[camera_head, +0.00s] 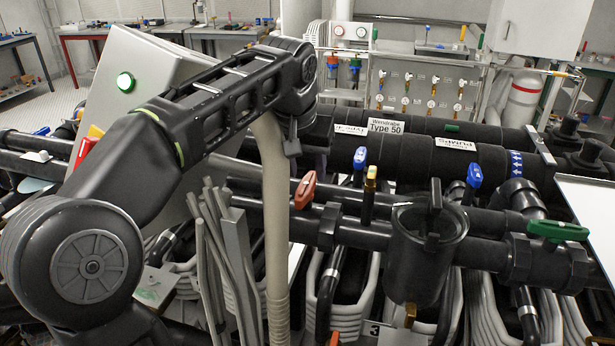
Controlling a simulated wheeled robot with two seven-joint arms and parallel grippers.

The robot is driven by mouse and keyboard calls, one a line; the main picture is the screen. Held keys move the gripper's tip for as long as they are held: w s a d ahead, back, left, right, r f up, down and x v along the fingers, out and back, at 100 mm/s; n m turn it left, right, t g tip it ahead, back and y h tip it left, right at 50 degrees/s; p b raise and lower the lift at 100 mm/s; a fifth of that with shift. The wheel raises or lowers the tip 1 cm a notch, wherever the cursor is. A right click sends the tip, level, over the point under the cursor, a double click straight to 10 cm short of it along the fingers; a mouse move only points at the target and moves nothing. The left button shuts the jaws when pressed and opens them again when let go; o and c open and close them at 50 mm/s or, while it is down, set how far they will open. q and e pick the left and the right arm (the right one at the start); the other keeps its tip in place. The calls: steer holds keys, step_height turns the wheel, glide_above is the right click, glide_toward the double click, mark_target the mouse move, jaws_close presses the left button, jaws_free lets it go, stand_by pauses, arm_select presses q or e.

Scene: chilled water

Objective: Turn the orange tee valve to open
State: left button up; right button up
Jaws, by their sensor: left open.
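The orange tee valve handle (305,190) stands on the black pipe near the middle of the view, tilted with its upper end to the right. My left arm reaches in from the left and bends down at its far end. My left gripper (291,146) shows small and dark at that end, above and slightly left of the orange handle in the picture. It looks apart from the handle, and it is open with nothing seen in it. Its fingers are hard to make out against the dark pipes. My right gripper is not in view.
Blue handles (360,158) and (474,175), a brass fitting (370,178) and a green handle (558,231) stand near the pipes. A black strainer-like body (425,250) is right of the orange handle. Thick insulated pipes (440,135) run behind. A beige hose (275,220) hangs in front.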

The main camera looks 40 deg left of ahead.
arm_select(q)
steer(key=shift+x, duration=1.5)
steer(key=shift+c, duration=0.4)
jaws_close()
